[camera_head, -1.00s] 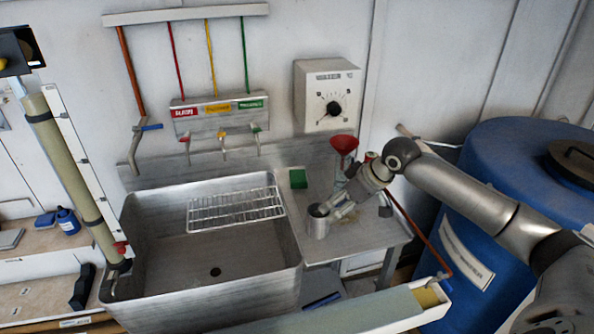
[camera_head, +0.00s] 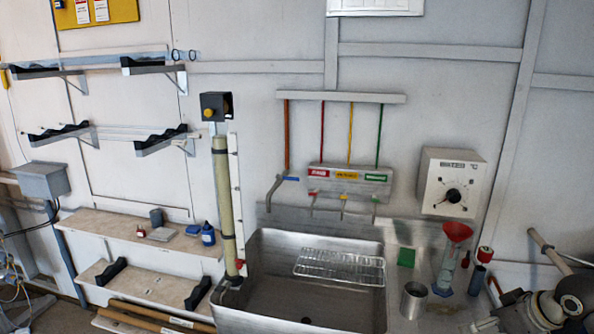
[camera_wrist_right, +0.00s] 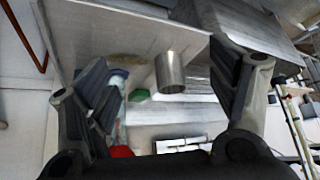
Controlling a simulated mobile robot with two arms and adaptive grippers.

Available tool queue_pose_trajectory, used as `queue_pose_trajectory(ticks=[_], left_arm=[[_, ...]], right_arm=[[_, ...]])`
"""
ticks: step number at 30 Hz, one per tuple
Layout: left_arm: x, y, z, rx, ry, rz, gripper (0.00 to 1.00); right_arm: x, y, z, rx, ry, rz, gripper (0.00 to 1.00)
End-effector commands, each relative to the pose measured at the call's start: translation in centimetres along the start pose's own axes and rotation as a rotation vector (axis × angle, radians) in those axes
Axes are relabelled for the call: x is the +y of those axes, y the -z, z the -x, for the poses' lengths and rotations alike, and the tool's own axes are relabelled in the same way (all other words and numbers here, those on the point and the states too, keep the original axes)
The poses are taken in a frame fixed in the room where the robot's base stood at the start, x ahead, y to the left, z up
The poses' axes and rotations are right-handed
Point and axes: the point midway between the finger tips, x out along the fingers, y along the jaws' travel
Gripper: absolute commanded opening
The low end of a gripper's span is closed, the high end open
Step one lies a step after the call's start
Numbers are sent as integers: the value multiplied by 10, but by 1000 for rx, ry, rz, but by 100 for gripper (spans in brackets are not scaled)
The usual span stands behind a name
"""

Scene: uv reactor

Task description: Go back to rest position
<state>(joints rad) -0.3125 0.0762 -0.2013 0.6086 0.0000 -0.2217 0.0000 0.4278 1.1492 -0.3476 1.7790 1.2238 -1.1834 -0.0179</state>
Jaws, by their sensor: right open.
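My right arm shows at the lower right of the head view, with its gripper (camera_head: 488,325) partly cut off by the bottom edge. In the right wrist view the two dark fingers of the right gripper (camera_wrist_right: 165,95) are spread wide, with nothing held between them. A metal cup (camera_head: 413,300) stands upright on the steel counter, left of the gripper and apart from it. The cup also shows in the right wrist view (camera_wrist_right: 171,72), beyond the fingers. My left gripper is in neither view.
The steel sink (camera_head: 262,310) with a wire rack (camera_head: 340,266) lies left of the cup. A red funnel (camera_head: 457,232), green sponge (camera_head: 406,257) and small bottles stand behind the cup. A dial box (camera_head: 450,184) hangs above. Low shelves (camera_head: 130,238) are at the left.

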Motion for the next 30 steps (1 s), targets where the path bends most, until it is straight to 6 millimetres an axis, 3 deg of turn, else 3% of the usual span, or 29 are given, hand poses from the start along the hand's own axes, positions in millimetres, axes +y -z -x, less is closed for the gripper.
queue_pose_trajectory(ticks=[3, 14, 20, 23, 27, 30], left_arm=[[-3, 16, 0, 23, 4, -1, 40], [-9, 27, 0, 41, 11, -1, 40], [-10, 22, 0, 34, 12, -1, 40], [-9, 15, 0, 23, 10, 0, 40], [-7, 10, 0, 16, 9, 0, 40], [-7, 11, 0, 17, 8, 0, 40]], right_arm=[[-15, -9, -13, -18, 14, 19, 80], [-83, -54, -59, -80, 56, 101, 80], [-141, -92, -83, -111, 83, 142, 80], [-181, -120, -92, -123, 95, 147, 80], [-232, -159, -90, -140, 82, 115, 80], [-254, -182, -80, -155, 53, 67, 80]])
